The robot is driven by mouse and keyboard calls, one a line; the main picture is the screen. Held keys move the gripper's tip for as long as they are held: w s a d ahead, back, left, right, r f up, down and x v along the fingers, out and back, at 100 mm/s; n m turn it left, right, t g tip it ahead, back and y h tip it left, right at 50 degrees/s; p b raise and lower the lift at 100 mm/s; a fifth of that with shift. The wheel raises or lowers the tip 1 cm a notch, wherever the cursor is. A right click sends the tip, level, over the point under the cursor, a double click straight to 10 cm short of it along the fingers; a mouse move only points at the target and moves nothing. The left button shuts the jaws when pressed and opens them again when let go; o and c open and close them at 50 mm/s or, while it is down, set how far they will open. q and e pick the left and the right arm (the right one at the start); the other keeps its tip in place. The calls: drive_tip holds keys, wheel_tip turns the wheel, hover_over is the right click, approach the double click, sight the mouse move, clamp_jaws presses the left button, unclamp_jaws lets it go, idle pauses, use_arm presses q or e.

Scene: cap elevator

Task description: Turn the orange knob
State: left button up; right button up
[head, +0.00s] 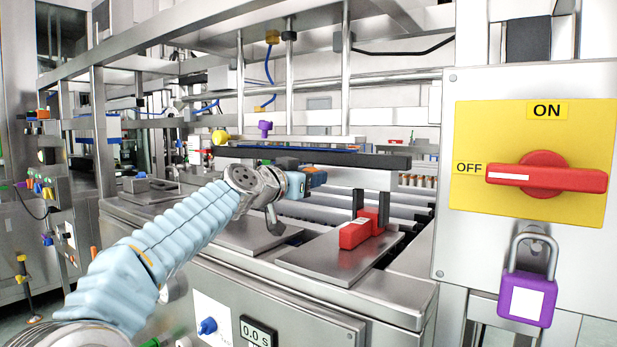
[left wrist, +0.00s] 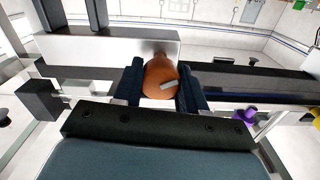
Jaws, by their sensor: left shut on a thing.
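The orange knob (left wrist: 162,76) shows in the left wrist view as a rounded orange body with a pale grey mark on its face. It sits at the metal block behind it. My left gripper (left wrist: 160,88) has its two dark blue fingers on either side of the knob and is shut on it. In the head view my left arm reaches in from the lower left, and the left gripper (head: 314,179) is at the machine's upper bar. My right gripper is in neither view.
A yellow knob (head: 220,137) and a purple knob (head: 265,128) are on the machine, left of the gripper. A red power switch (head: 546,175) and purple padlock (head: 527,297) are at the right. Metal posts and bars surround the gripper.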

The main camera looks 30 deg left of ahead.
use_arm(q)
drive_tip(key=shift+s+r+n, duration=0.1)
drive_tip(key=shift+r+n, duration=0.2)
drive_tip(key=shift+r, duration=0.05)
idle(0.3)
drive_tip(key=n, duration=0.5)
drive_tip(key=shift+a, duration=0.15)
drive_tip(key=n, duration=0.6)
drive_tip(key=shift+a+p, duration=0.1)
drive_tip(key=shift+p, duration=0.2)
drive_tip(key=shift+n, duration=0.4)
drive_tip(key=o, duration=0.9)
drive_tip(key=shift+a+f, duration=0.1)
drive_tip(key=shift+o, duration=0.7)
drive_tip(key=shift+f, duration=0.15)
